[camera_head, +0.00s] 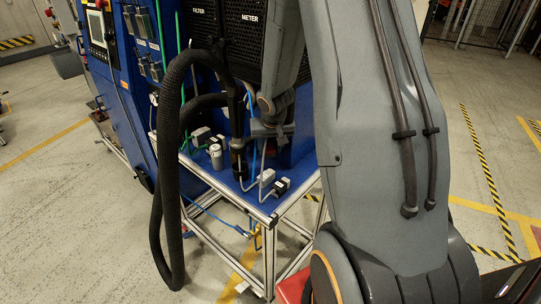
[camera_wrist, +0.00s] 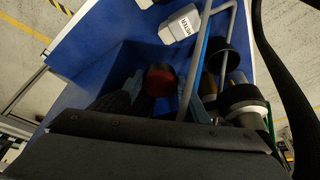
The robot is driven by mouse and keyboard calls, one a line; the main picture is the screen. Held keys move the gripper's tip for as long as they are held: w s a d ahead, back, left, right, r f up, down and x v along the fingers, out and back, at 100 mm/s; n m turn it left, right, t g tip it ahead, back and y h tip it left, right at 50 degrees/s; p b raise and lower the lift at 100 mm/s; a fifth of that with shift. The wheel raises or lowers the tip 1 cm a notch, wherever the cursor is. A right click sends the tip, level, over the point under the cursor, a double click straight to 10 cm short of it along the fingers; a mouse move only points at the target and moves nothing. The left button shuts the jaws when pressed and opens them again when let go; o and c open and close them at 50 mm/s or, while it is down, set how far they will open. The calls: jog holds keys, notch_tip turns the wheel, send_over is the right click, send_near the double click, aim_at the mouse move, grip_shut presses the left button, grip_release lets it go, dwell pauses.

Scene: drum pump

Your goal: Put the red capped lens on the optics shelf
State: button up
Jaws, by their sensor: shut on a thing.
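The red capped lens (camera_wrist: 160,79) shows in the wrist view as a round, dark red end with a dark body. My gripper (camera_wrist: 166,92) is shut on it, with one dark ridged finger at its left and the other side partly hidden. The lens is above or against the blue surface; I cannot tell whether it touches. No shelf can be clearly picked out as the optics shelf.
The blue bench top (camera_head: 207,172) carries several small fittings and a light cylinder (camera_head: 215,152). A thick black hose (camera_head: 166,190) loops at left. A blue cabinet (camera_head: 120,75) stands behind.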

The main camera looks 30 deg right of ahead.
aim_at(270, 155)
jog(key=shift+w+d+f+b, duration=0.1)
jog(key=shift+w+f+b, duration=0.05)
jog(key=shift+f+b, duration=0.55)
jog(key=shift+b, duration=0.25)
jog(key=shift+f+b, duration=0.9)
jog(key=shift+b, duration=0.2)
jog(key=shift+f, duration=0.15)
notch_tip(270, 155, down, 3)
jog(key=b, duration=0.3)
jog(key=shift+b, duration=0.3)
jog(key=shift+f, duration=0.2)
jog(key=shift+d, duration=0.1)
jog(key=shift+f+b, duration=0.2)
jog(key=shift+b, duration=0.15)
jog(key=o, duration=0.8)
